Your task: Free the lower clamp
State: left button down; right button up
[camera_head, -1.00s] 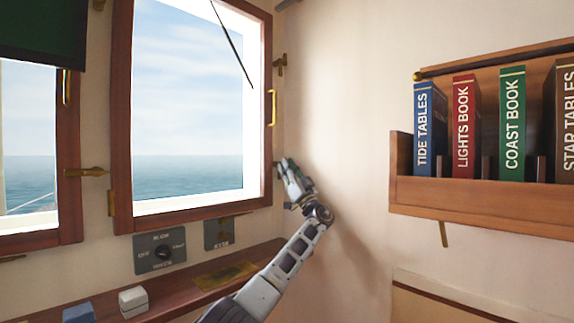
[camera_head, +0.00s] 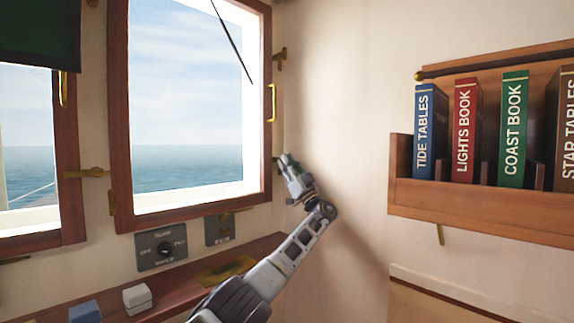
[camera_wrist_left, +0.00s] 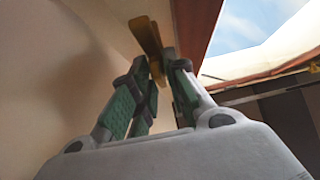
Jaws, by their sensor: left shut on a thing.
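The window (camera_head: 190,100) has a dark red-brown wooden frame and shows sea and sky. The lower clamp is a small brass piece at the frame's right side, mostly hidden behind my left gripper (camera_head: 286,162) in the head view. In the left wrist view, the brass lower clamp (camera_wrist_left: 149,38) stands between the green-padded fingers of my left gripper (camera_wrist_left: 160,65), which is shut on it. The upper clamp (camera_head: 280,57), also brass, sits higher on the same side of the frame. My right gripper is out of view.
A brass handle (camera_head: 271,103) is on the frame between the clamps. A wooden shelf (camera_head: 470,204) with several books is on the right wall. A switch panel (camera_head: 160,249) and a ledge (camera_head: 172,288) lie below the window. The wall between window and shelf is bare.

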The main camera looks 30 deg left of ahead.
pick_arm(q)
jog(key=c, duration=1.5)
grip_release()
jog(key=shift+f, duration=0.1)
jog(key=v, duration=1.2)
